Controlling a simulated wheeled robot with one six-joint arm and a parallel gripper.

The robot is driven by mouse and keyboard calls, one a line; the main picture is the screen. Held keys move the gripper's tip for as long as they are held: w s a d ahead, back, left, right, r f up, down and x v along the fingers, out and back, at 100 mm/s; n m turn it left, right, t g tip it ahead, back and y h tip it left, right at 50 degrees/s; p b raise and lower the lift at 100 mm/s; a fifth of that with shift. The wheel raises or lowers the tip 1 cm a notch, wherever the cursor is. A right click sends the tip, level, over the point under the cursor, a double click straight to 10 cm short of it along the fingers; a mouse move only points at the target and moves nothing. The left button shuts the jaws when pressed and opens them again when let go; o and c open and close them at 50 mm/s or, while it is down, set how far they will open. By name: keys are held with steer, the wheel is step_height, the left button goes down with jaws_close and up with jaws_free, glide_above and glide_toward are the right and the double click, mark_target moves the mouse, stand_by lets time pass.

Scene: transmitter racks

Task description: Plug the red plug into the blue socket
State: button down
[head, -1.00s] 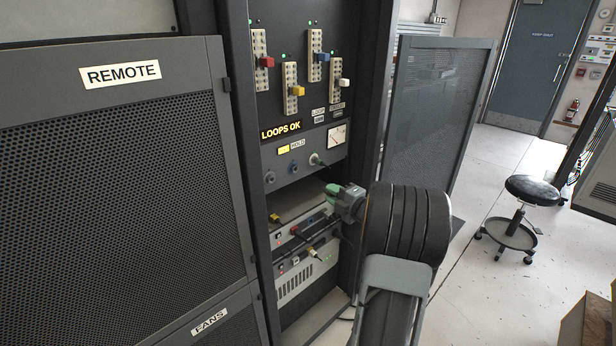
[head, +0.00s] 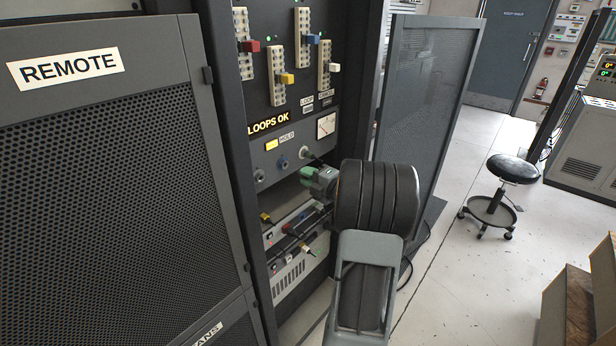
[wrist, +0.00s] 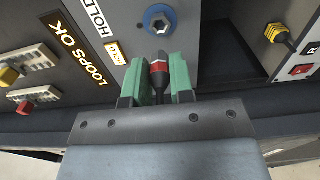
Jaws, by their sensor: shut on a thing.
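My gripper (wrist: 158,80) is shut on the red plug (wrist: 158,66), which has a red band and a dark tip, between its green fingers. In the wrist view the blue socket (wrist: 158,19), a blue ring with a dark centre on the grey panel, lies straight ahead of the plug's tip. A gap shows between tip and socket in that picture; the depth is hard to judge. In the head view my gripper (head: 308,174) is just right of and below the blue socket (head: 283,163). The plug cannot be made out there.
A yellow plug (wrist: 280,35) sits in the lower unit, right in the wrist view. Another socket (head: 259,176) is left of the blue one, and a cabled plug (head: 304,151) is to its right. Below is an open rack bay. A mesh door (head: 430,100) stands open right.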

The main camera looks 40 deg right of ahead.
steer(key=shift+w+a+p, duration=0.25)
steer(key=shift+w+p, duration=0.1)
steer(key=shift+w, duration=1.05)
steer(key=shift+w+a+p, duration=0.2)
steer(key=shift+w+p, duration=0.1)
steer(key=shift+w, duration=1.1)
steer(key=shift+b, duration=1.25)
stand_by(0.4)
steer(key=shift+w, duration=0.3)
stand_by(0.4)
steer(key=c, duration=0.9)
jaws_free()
steer(key=s+d+b, duration=0.2)
steer(key=s, duration=1.1)
steer(key=shift+s+d, duration=0.2)
steer(key=shift+s, duration=0.05)
